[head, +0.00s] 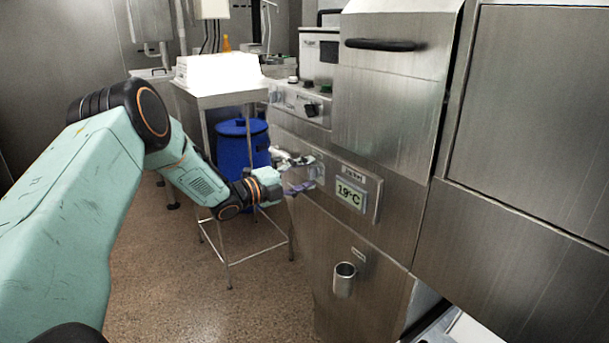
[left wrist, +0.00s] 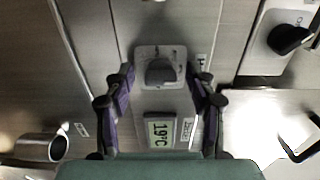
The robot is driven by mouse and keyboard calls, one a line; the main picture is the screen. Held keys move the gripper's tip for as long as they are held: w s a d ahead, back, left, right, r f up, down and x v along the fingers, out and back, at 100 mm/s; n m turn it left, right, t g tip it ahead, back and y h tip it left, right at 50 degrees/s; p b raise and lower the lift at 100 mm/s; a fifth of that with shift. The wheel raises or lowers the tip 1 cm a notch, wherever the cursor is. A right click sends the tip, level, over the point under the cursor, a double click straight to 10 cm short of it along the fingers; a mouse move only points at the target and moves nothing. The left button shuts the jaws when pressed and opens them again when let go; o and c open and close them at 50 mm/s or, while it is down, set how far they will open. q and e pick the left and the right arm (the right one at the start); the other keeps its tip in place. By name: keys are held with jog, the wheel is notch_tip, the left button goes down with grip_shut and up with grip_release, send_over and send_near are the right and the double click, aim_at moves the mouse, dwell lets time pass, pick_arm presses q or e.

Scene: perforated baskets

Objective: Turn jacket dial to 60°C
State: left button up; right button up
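The jacket panel (head: 376,204) is on the steel machine front, with a lit display (head: 349,194) reading 19°C; the display (left wrist: 159,131) also shows in the left wrist view. The jacket dial (left wrist: 161,72) is a grey knob on a pale plate beside the display. In the head view my gripper largely hides it. My left gripper (head: 300,174) is open and faces the panel. In the left wrist view its two fingers (left wrist: 160,76) stand on either side of the dial, apart from it as far as I can tell. My right gripper is in neither view.
Another control panel with a black knob (head: 311,110) sits above and left of the jacket panel. A metal cup-like spout (head: 344,279) juts out below. A steel side table (head: 222,98) and a blue drum (head: 243,145) stand behind my left arm.

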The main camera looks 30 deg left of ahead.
pick_arm(q)
jog(key=v, duration=1.2)
dwell(0.3)
dwell(0.3)
